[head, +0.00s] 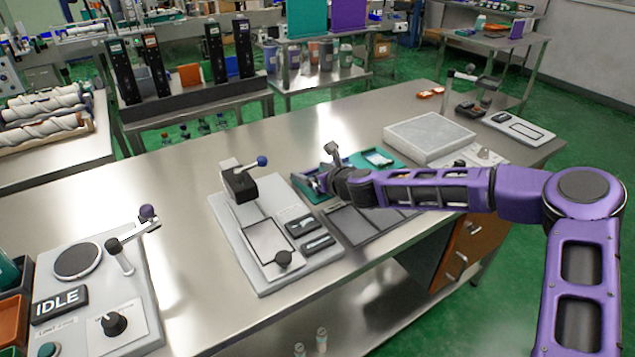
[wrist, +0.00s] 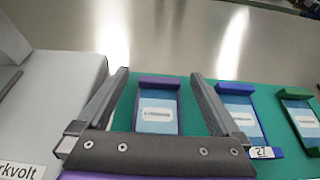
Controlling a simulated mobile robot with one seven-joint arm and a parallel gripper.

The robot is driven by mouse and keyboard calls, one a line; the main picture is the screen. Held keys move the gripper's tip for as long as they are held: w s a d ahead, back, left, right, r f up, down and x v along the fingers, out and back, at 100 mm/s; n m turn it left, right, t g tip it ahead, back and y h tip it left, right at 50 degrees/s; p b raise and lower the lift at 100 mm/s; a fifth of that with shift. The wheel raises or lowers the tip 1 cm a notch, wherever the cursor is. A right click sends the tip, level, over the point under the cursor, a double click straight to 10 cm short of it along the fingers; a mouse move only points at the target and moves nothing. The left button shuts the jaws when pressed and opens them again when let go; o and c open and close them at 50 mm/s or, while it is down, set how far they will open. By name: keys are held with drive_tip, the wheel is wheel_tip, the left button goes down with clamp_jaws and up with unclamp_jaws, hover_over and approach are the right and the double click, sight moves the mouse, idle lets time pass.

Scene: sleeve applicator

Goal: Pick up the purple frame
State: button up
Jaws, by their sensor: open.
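The purple frame (wrist: 158,83) lies on a teal mat (wrist: 206,93) in the wrist view. It has a raised purple bar at its far end and a light blue panel with a white label. My gripper (wrist: 160,76) is open, with one finger on each side of the frame and gaps between. I cannot tell how far above the mat the fingers are. In the head view my gripper (head: 321,181) is over the teal mat, and the purple frame cannot be made out apart from it.
A blue frame (wrist: 236,89) with a small numbered tag and a green frame (wrist: 296,94) lie right of the purple one. A grey machine (head: 272,220) with a blue-knobbed lever stands left of my gripper. A pale block (head: 430,133) sits behind right. Bare steel lies beyond the mat.

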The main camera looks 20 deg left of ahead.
drive_tip(key=c, duration=1.4)
